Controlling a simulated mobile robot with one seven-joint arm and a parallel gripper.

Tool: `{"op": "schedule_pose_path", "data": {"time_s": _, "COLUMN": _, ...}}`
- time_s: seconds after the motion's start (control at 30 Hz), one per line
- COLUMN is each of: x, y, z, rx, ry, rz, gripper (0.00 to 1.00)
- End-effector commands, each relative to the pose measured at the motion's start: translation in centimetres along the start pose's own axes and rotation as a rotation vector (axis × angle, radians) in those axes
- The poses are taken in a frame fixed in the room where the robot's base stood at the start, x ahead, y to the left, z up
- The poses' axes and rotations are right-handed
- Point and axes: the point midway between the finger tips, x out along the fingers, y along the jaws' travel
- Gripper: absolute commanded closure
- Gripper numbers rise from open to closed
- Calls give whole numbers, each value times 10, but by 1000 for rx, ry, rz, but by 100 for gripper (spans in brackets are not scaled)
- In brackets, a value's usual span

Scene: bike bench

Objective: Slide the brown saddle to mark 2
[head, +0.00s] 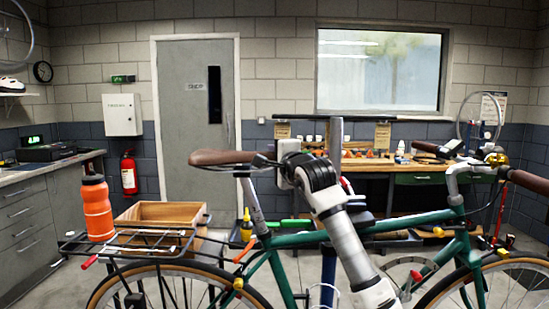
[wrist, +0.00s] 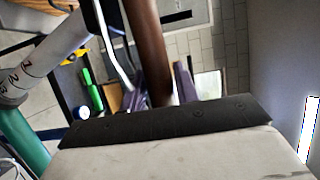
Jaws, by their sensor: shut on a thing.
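The brown saddle (head: 222,157) sits on top of a silver seat post (head: 251,205) rising from the green bike frame (head: 300,240). In the wrist view the saddle's narrow nose (wrist: 148,45) runs between the two purple fingers of my gripper (wrist: 158,88), which is shut on it. In the head view my white and black wrist stands at the right, nose end of the saddle and hides the fingers. The seat post also shows in the wrist view (wrist: 45,62), with dark number marks. Which mark the saddle is at, I cannot tell.
A rear rack (head: 130,245) carries an orange bottle (head: 97,207); a wooden crate (head: 170,214) is behind it. A workbench (head: 400,165) with small tools stands behind the bike. The handlebar (head: 475,168) is at the right. Space above the saddle is clear.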

Motion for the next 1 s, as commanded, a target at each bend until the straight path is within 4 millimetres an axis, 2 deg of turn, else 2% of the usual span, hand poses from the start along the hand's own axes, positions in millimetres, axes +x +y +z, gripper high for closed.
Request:
{"op": "schedule_pose_path", "data": {"time_s": 0.17, "x": 0, "y": 1, "z": 0, "rx": 0, "ry": 0, "rz": 0, "gripper": 100}}
{"op": "schedule_pose_path", "data": {"time_s": 0.47, "x": -4, "y": 30, "z": -8, "rx": -2, "ry": 2, "rz": 0, "gripper": 100}}
{"op": "schedule_pose_path", "data": {"time_s": 0.77, "x": -4, "y": 28, "z": -9, "rx": 0, "ry": 1, "rz": 0, "gripper": 100}}
{"op": "schedule_pose_path", "data": {"time_s": 0.8, "x": -4, "y": 28, "z": -9, "rx": 0, "ry": 1, "rz": 0, "gripper": 64}}
{"op": "schedule_pose_path", "data": {"time_s": 0.93, "x": -4, "y": 28, "z": -9, "rx": 0, "ry": 1, "rz": 0, "gripper": 47}}
{"op": "schedule_pose_path", "data": {"time_s": 1.0, "x": -4, "y": 28, "z": -9, "rx": 0, "ry": 1, "rz": 0, "gripper": 47}}
